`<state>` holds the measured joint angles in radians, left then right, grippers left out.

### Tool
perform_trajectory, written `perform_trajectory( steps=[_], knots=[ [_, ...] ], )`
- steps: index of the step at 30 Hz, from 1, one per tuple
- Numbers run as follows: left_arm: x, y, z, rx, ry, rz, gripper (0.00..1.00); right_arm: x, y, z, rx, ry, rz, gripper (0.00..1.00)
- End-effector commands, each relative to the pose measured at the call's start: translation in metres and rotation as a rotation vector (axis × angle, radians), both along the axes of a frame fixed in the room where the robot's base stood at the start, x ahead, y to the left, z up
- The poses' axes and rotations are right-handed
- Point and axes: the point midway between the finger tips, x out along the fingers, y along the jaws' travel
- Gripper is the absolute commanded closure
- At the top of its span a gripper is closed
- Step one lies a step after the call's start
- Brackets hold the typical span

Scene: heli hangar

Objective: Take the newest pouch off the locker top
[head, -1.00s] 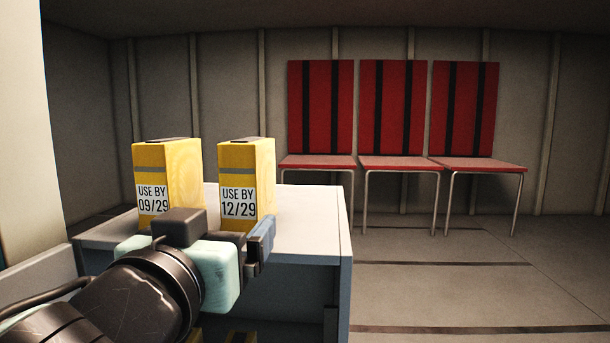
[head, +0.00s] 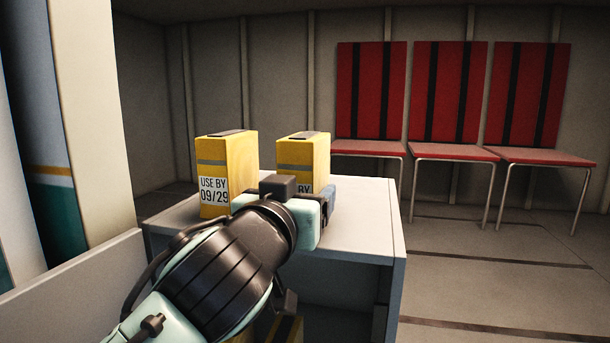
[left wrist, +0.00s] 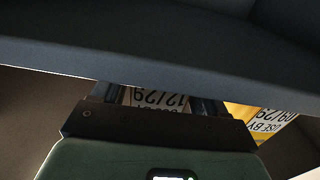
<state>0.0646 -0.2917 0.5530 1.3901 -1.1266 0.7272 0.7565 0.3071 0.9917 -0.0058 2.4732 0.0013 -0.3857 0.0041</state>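Two yellow pouches stand upright on the locker top (head: 355,235). The left pouch (head: 228,165) has a label reading USE BY 09/29. The right pouch (head: 300,158) has its label mostly hidden by my left gripper (head: 308,205); in the left wrist view its label (left wrist: 156,98) reads 12/29, upside down. My left gripper is at the front of this pouch, with its fingers spread on either side of it; contact is not clear. The 09/29 pouch (left wrist: 262,118) shows at the right of the wrist view. My right gripper is not in view.
Several red chairs (head: 450,155) stand along the back wall. Floor is clear right of the locker. A pale post (head: 95,120) and a low grey panel (head: 75,275) stand at the left. Something yellow (head: 287,328) shows below the locker top, partly hidden.

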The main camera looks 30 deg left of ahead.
Motion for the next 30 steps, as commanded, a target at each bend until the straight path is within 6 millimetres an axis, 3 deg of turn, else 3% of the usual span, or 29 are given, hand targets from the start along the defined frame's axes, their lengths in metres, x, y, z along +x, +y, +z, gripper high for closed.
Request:
perform_trajectory(
  steps=[1, 5, 6, 17, 23, 30],
  knots=[
    [0.0, 0.0, 0.0, 0.0, 0.001, 0.0, 0.44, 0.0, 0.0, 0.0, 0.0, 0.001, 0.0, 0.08],
    [0.0, 0.0, 0.0, 0.0, 0.001, 0.0, 0.87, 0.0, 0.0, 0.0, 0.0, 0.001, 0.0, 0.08],
    [-0.001, 0.0, 0.001, 0.001, -0.004, -0.001, 0.89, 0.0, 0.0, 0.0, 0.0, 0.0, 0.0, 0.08],
    [0.0, -0.001, 0.008, 0.0, -0.003, -0.002, 0.89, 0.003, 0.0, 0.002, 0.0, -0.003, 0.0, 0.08],
    [0.0, -0.001, 0.032, -0.003, -0.008, -0.004, 0.89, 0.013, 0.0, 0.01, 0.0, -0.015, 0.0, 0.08],
    [0.0, -0.003, 0.062, 0.001, -0.008, -0.007, 0.89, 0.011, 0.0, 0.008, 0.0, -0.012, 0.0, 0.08]
  ],
)
